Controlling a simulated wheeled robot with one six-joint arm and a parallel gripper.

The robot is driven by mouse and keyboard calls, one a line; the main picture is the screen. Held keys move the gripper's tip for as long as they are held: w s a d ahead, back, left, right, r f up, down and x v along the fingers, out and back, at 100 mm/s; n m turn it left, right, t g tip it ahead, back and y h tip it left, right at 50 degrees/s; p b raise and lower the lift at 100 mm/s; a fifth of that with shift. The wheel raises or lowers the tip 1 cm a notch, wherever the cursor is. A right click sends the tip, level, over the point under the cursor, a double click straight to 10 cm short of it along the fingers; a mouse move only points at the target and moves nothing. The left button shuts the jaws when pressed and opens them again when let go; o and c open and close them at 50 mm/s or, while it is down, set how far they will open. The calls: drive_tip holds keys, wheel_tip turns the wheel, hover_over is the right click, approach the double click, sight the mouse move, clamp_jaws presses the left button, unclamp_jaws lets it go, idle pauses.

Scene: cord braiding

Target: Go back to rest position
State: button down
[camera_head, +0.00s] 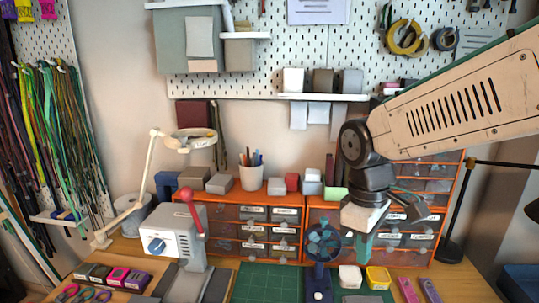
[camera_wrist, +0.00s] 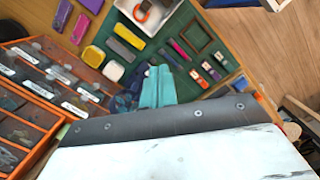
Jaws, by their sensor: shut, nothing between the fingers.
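My gripper (camera_head: 361,248) hangs at the end of my arm on the right side of the head view, above the workbench. Its teal fingers point down and are shut with nothing between them. The fingers also show together in the wrist view (camera_wrist: 158,85), over the bench top. A dark blue fan-like device (camera_head: 322,245) stands just left of the gripper in the head view. I cannot tell the exact gap between them.
A grey machine with a red lever (camera_head: 178,236) stands at the left. Orange drawer units (camera_head: 257,238) line the back. A green cutting mat (camera_head: 262,285) lies in front. Small blocks, including a yellow one (camera_head: 377,277), sit below the gripper. A lamp (camera_head: 135,200) stands at the far left.

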drive_tip(key=s+d+r+m+t, duration=0.1)
drive_tip(key=s+d+m, duration=0.3)
drive_tip(key=s, duration=0.3)
drive_tip(key=s+d+r+m, duration=0.1)
drive_tip(key=s+d+m, duration=0.4)
drive_tip(key=s, duration=0.3)
drive_tip(key=shift+s+r+m+t+y, duration=0.25)
drive_tip(key=shift+s+m+t+y, duration=0.05)
drive_tip(key=shift+t+y, duration=0.1)
